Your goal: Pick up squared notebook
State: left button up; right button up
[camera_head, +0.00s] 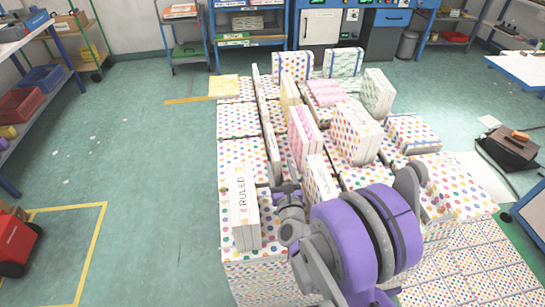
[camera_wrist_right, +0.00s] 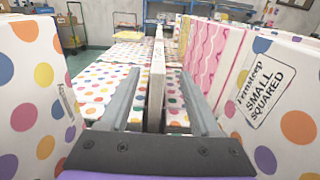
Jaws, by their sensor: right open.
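A white notebook with coloured dots and a label reading "SMALL SQUARED" (camera_wrist_right: 275,115) stands upright at the right of the right wrist view. It is to the right of my right gripper (camera_wrist_right: 158,78), apart from the fingers. My right gripper is open, its two grey fingers either side of a thin upright slab (camera_wrist_right: 157,85) with a pale edge; I cannot tell whether they touch it. In the head view my right gripper (camera_head: 281,172) reaches in among the dotted blocks, partly hidden by my purple wrist. My left gripper is not in view.
A dotted block marked "RULED" (camera_head: 243,205) stands left of the gripper. Pink-patterned notebooks (camera_head: 305,135) and a tall dotted block (camera_head: 356,133) stand beyond, on a dotted surface (camera_head: 238,122). A yellow item (camera_head: 223,86) lies at its far left corner. Green floor at left is open.

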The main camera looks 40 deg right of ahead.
aim_at(274, 145)
jog(key=x, duration=1)
jog(key=shift+w+a+f+p, duration=0.1)
jog(key=shift+w+f+p, duration=0.1)
jog(key=shift+p, duration=0.1)
grip_shut()
dwell(1.0)
